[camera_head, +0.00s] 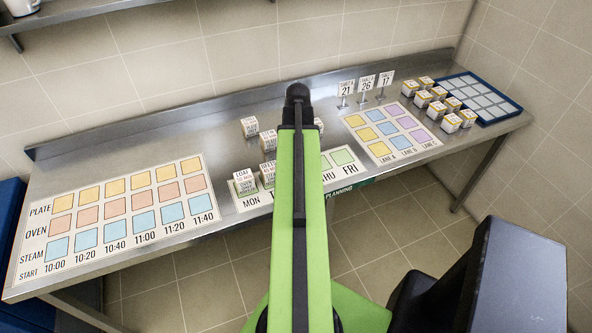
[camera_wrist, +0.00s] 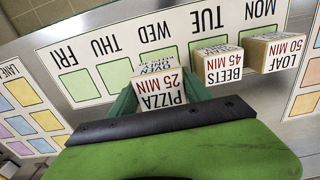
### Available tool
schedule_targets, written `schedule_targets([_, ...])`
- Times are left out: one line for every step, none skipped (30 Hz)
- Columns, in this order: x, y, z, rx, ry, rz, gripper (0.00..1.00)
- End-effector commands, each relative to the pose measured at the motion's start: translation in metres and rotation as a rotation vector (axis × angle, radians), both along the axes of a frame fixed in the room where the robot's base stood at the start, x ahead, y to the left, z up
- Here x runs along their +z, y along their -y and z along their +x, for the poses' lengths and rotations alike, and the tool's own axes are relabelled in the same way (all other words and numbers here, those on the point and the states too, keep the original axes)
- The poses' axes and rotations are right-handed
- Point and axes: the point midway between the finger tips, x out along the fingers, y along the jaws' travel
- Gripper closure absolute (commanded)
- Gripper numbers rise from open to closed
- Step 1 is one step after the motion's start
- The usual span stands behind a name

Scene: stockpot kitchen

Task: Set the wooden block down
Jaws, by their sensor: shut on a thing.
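My gripper (camera_wrist: 160,95) is shut on a white-faced wooden block (camera_wrist: 157,84) marked PIZZA 25 MIN, with a green finger on each side of it. The block overlaps the WED square of the planning strip (camera_wrist: 88,52) in the wrist view. I cannot tell whether it touches the strip or hangs just above it. In the head view my arm hides the gripper, the held block and the middle of the strip.
The BEETS block (camera_wrist: 217,63) and LOAF block (camera_wrist: 272,50) stand close by on the TUE and MON squares. Loose blocks (camera_head: 250,127) stand behind the strip. An oven time chart (camera_head: 118,212) lies left; a lane chart (camera_head: 392,131), several blocks and a blue-rimmed tray (camera_head: 513,112) lie right.

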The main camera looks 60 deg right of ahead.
Motion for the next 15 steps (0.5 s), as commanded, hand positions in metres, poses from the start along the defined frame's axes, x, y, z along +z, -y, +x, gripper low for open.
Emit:
schedule_targets([-0.005,0.001,0.005,0.001,0.000,0.000,0.90])
schedule_targets([-0.005,0.001,0.006,0.001,0.000,0.000,0.90])
schedule_targets([-0.004,0.001,0.007,0.000,0.000,0.000,0.90])
schedule_targets([-0.004,0.000,0.007,0.000,0.000,0.000,0.90])
schedule_targets([-0.004,0.001,0.007,0.000,0.000,0.000,0.90])
schedule_targets([-0.005,0.000,0.007,-0.001,0.000,0.000,0.90])
schedule_targets([-0.007,0.000,0.007,-0.001,0.000,0.000,0.90])
schedule_targets([-0.010,0.000,0.006,-0.001,0.000,0.000,0.90])
schedule_targets([-0.017,0.000,0.006,-0.001,0.000,0.000,0.90])
schedule_targets([-0.022,0.000,0.006,-0.001,0.000,0.000,0.90])
schedule_targets([-0.028,0.000,0.006,-0.001,0.000,0.000,0.90])
schedule_targets([-0.036,0.000,0.006,-0.001,0.000,0.000,0.90])
schedule_targets([-0.041,0.000,0.006,-0.001,0.000,0.000,0.90])
schedule_targets([-0.045,0.000,0.006,-0.001,0.000,0.000,0.90])
schedule_targets([-0.048,0.000,0.006,-0.001,0.000,0.000,0.90])
